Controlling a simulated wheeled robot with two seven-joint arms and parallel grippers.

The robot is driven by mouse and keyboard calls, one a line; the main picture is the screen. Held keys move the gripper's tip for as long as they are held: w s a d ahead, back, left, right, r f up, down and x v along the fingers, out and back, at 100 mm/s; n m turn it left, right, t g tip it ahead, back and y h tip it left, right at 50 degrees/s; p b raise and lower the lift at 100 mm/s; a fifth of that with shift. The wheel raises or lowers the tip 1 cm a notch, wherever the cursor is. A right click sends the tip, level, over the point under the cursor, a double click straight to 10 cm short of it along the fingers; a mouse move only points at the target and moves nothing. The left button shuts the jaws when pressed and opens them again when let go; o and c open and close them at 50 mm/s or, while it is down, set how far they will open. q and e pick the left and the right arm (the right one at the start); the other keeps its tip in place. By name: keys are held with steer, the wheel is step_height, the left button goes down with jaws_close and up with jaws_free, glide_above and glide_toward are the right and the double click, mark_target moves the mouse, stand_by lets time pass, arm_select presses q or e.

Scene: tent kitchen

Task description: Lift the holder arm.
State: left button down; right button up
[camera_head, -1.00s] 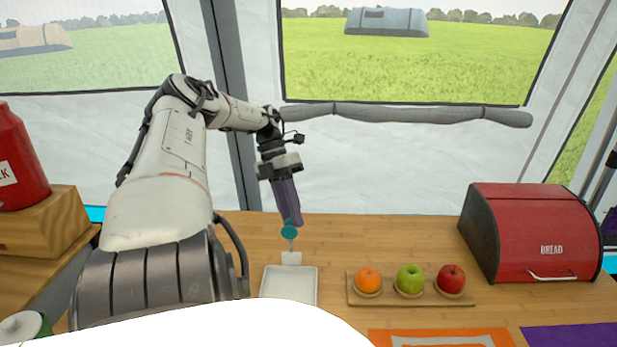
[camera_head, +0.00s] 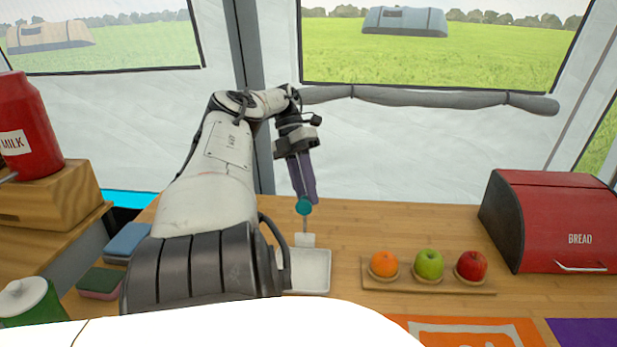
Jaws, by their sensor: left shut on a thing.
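A shallow white tray (camera_head: 313,272) stands on the wooden counter and has a small white block (camera_head: 305,240) at its back edge. A thin upright rod (camera_head: 305,224) rises from this block to a round teal knob (camera_head: 303,206); this looks like the holder arm. My left gripper (camera_head: 303,195), with long purple fingers, points down and is shut at the teal knob, above the back of the tray. The fingertips hide part of the knob. My left arm covers the tray's left side. My right gripper is not in view.
A board (camera_head: 428,280) holding an orange, a green apple and a red apple lies right of the tray. A red bread box (camera_head: 550,222) stands farther right. Sponges (camera_head: 102,282), a green-and-white jar (camera_head: 30,300) and a red milk can (camera_head: 25,130) are at left.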

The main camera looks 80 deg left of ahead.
arm_select(q)
steer(key=shift+s+d+f+g, duration=0.1)
steer(key=shift+s+f+g, duration=0.2)
steer(key=shift+s+f, duration=0.25)
steer(key=c, duration=1.9)
jaws_free()
steer(key=o, duration=0.4)
steer(key=shift+f, duration=0.1)
steer(key=shift+c, duration=0.2)
steer(key=shift+w+a+r, duration=0.15)
steer(key=shift+a+r, duration=0.05)
step_height(320, 180, up, 10)
steer(key=p, duration=0.2)
steer(key=shift+f, duration=0.1)
